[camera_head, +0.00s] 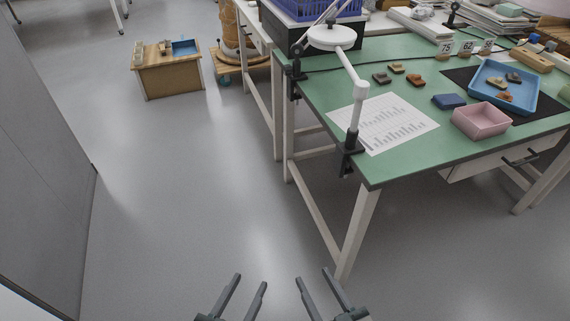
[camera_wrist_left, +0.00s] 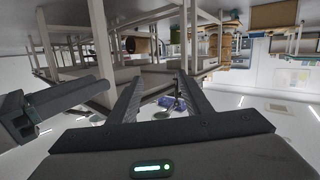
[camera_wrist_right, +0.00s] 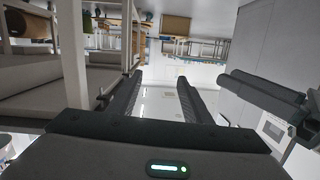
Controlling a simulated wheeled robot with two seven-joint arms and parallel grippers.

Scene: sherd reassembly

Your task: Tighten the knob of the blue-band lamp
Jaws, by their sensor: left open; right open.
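A white desk lamp (camera_head: 358,100) with a round head is clamped by a dark clamp (camera_head: 350,158) to the near left edge of the green table. A second dark clamp (camera_head: 294,78) holds another lamp at the table's left edge, further back. I cannot make out a blue band or a knob on either lamp. My left gripper (camera_head: 251,280) and my right gripper (camera_head: 312,274) are open and empty over the bare floor, in front of and well away from the table. Their open fingers also show in the left wrist view (camera_wrist_left: 158,78) and right wrist view (camera_wrist_right: 161,76).
The green table (camera_head: 400,165) carries a printed sheet (camera_head: 384,122), a pink tray (camera_head: 480,121), a blue tray (camera_head: 491,92) with sherds, and number cards. A blue crate (camera_head: 318,8) stands at the back. A wooden box (camera_head: 170,78) stands far left. A grey panel (camera_head: 40,150) borders the left; the floor between is clear.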

